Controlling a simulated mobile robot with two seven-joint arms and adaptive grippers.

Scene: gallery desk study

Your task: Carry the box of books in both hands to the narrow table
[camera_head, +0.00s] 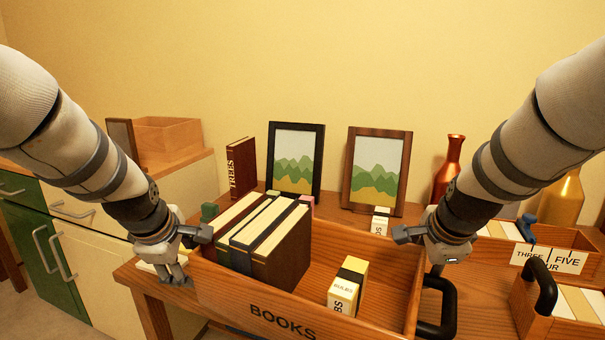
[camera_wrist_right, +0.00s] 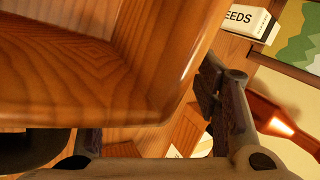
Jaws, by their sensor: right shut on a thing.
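The box of books (camera_head: 282,308) is an open wooden box marked BOOKS, at the lower middle of the head view. It holds several dark books (camera_head: 283,248) and a small cream bulbs packet (camera_head: 347,286). My right gripper (camera_head: 421,246) is shut on the box's right wall. The right wrist view shows the box's wood (camera_wrist_right: 90,75) close up beside a gripper finger. My left gripper (camera_head: 186,250) is at the box's left wall, its fingers on either side of the edge; I cannot tell whether they clamp it. I cannot single out the narrow table.
A wooden desk (camera_head: 150,299) lies under and behind the box. Two framed pictures (camera_head: 295,157) (camera_head: 376,171), a TREES book (camera_head: 241,167) and a copper bottle (camera_head: 448,165) stand behind. Labelled wooden boxes (camera_head: 582,241) crowd the right. A cabinet (camera_head: 95,256) with an empty wooden crate (camera_head: 168,138) is left.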

